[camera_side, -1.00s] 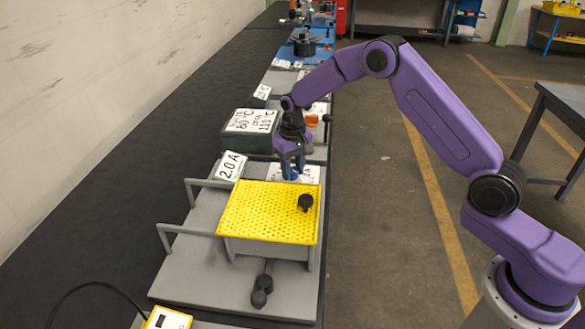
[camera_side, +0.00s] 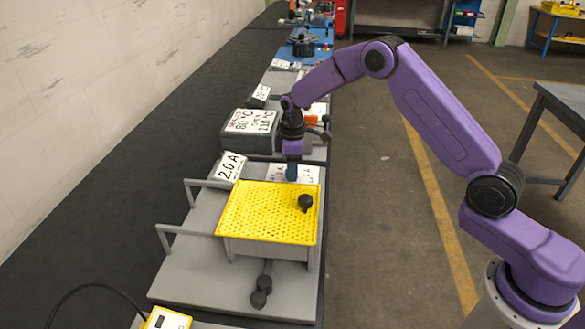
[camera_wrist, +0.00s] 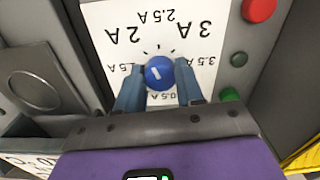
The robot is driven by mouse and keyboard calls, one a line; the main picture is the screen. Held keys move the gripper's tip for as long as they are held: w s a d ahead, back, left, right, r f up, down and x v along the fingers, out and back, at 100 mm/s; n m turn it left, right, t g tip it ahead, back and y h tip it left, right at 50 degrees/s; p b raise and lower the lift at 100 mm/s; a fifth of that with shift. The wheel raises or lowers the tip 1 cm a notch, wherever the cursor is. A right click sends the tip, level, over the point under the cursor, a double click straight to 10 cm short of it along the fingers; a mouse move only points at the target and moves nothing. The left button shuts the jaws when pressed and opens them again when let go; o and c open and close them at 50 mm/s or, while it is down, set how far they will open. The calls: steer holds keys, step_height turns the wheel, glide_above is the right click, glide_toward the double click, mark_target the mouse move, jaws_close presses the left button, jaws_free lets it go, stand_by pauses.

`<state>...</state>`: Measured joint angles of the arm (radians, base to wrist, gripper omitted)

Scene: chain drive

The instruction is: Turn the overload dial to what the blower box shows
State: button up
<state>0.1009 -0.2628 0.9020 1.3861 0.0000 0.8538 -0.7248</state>
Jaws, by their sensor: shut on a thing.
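The overload dial is a blue round knob (camera_wrist: 159,73) on a white scale plate (camera_wrist: 112,14), which reads upside down in the wrist view. The plate carries values such as 2 A, 2.5 A and 3 A. The knob has a short white mark, tilted slightly toward the 2 A side; its exact reading is hard to tell. My gripper (camera_wrist: 159,84) is shut on the knob, one blue finger on each side. In the side view my gripper (camera_side: 291,178) points down at the plate and hides the knob. A white sign (camera_side: 230,166) reads 2.0 A, left of the dial.
A yellow perforated guard (camera_side: 262,212) with a black knob stands in front of the dial. A dark box (camera_side: 233,143) with a temperature label stands behind.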

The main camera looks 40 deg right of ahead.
steer(key=shift+w+n, duration=0.1)
steer(key=shift+n, duration=2.2)
steer(key=o, duration=1)
steer(key=shift+o, duration=0.2)
step_height(320, 180, up, 18)
steer(key=shift+f, duration=0.25)
